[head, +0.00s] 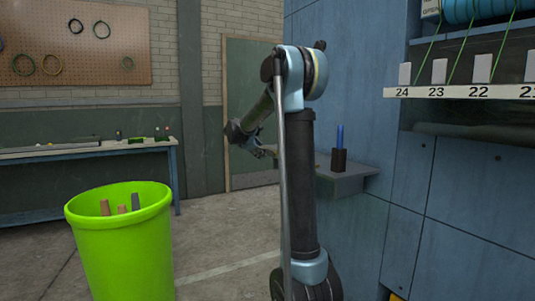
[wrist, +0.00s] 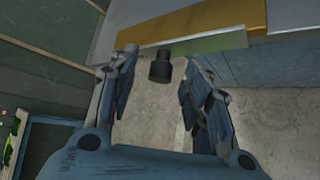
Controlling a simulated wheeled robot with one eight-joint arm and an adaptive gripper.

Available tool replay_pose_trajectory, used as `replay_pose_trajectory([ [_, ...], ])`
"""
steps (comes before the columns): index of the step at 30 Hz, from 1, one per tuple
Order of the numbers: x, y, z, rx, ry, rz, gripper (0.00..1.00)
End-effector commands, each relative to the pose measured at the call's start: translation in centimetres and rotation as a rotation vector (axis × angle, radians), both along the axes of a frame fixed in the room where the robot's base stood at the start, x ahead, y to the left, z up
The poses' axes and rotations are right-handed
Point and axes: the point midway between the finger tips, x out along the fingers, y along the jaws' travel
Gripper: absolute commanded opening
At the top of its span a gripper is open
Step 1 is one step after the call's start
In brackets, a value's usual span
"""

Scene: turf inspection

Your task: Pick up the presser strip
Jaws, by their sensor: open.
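My gripper (head: 266,152) reaches out beside the small grey shelf on the blue wall. In the wrist view its two fingers (wrist: 160,58) are spread apart. A short black cylinder (wrist: 160,67) shows between the fingertips; I cannot tell whether it touches them. Just beyond the fingertips lie a pale green strip (wrist: 208,45) and a wider golden-yellow band (wrist: 205,25), along the shelf edge. Either could be the presser strip; I cannot tell which. In the head view my arm hides part of this area.
The grey shelf (head: 350,184) carries a dark holder (head: 338,161) with blue sticks. A bright green bin (head: 122,245) with several pieces inside stands on the floor at left. A workbench (head: 85,150) stands behind. A numbered rack (head: 460,92) is at upper right.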

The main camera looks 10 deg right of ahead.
Motion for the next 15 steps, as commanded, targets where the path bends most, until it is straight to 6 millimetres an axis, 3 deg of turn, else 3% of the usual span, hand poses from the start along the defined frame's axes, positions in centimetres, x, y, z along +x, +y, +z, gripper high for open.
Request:
replay_pose_trajectory([
  [8, 0.33, -0.33, -0.3, 0.0, 0.0, 0.0, 0.45],
  [13, 0.32, -0.32, -0.28, -0.001, 0.0, -0.001, 0.06],
  [14, 0.32, -0.32, -0.28, -0.001, 0.0, -0.001, 0.0],
  [15, 0.32, -0.32, -0.28, -0.001, 0.0, -0.001, 0.0],
])
